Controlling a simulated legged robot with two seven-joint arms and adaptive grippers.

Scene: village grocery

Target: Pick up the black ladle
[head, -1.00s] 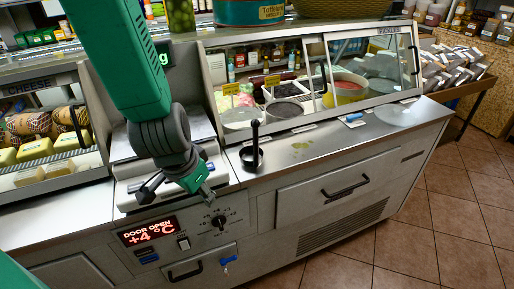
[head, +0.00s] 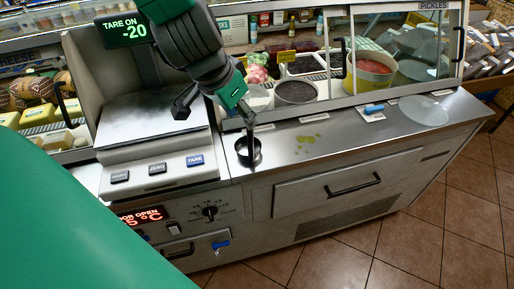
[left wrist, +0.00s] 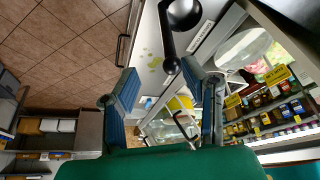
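The black ladle (head: 249,153) stands on the steel counter, its bowl down and its handle pointing up. In the head view my left gripper (head: 215,108) is above and to the left of it, fingers spread, one fingertip close to the handle's top. In the left wrist view the ladle (left wrist: 183,14) shows its round bowl at the top edge. Its handle end appears between the fingertips of my open left gripper (left wrist: 163,75), nearer the right finger. Nothing is held. My right gripper is not in view.
A scale (head: 153,125) stands left of the ladle. The glass display case (head: 345,60) rises close behind it. Green spills (head: 308,139) and a blue-handled item (head: 374,108) lie to the right on the counter. The counter's front edge is near the ladle.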

